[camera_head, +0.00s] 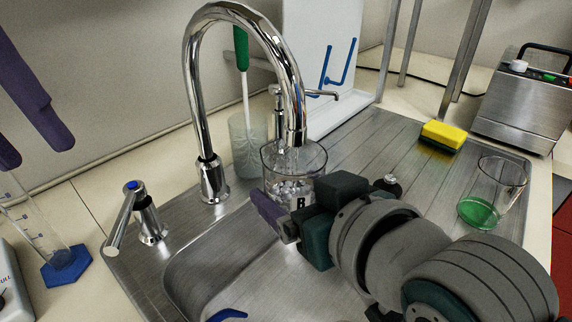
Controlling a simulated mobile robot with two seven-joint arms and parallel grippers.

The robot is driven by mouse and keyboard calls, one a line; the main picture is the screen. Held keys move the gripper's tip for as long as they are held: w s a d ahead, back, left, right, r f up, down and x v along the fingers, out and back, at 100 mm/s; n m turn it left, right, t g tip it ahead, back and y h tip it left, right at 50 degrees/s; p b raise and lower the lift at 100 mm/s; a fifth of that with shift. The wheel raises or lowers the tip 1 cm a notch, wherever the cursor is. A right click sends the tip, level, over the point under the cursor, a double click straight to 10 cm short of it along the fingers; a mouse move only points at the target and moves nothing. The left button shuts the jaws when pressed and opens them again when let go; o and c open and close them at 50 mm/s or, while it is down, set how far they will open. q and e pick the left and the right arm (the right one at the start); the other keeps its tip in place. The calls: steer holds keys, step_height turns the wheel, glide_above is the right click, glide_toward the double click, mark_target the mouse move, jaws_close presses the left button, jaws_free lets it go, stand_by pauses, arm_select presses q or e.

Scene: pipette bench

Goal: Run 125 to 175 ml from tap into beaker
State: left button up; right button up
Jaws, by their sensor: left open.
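The chrome tap (196,95) arches over the sink, its spout end inside or just above the mouth of a clear glass beaker marked B (312,162). Clear, sparkling contents show low in the beaker; their level is hard to read. My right gripper (283,222) comes in from the lower right and is shut on the beaker, hiding its lower part and far finger. The tap lever (121,217) with a blue dot stands at the left of the sink. My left gripper (22,115) is open and empty at the upper left, with two purple fingers showing.
A glass with green liquid (480,210) and a yellow sponge (444,135) are on the drainboard (375,135). A frosted container with a green-handled brush (245,150) stands behind the tap. A blue-based cylinder (66,264) stands at left. A metal device (520,105) stands at right.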

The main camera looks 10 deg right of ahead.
mark_target(127, 218)
stand_by(0.8)
steer(key=s+d, duration=0.2)
steer(key=s, duration=0.5)
arm_select(q)
steer(key=shift+c, duration=0.2)
steer(key=c, duration=0.6)
steer(key=shift+a+n, duration=0.15)
steer(key=shift+n, duration=0.45)
jaws_close()
step_height(127, 218, down, 11)
steer(key=n+h, duration=0.1)
steer(key=n, duration=1.5)
steer(key=shift+w, duration=0.4)
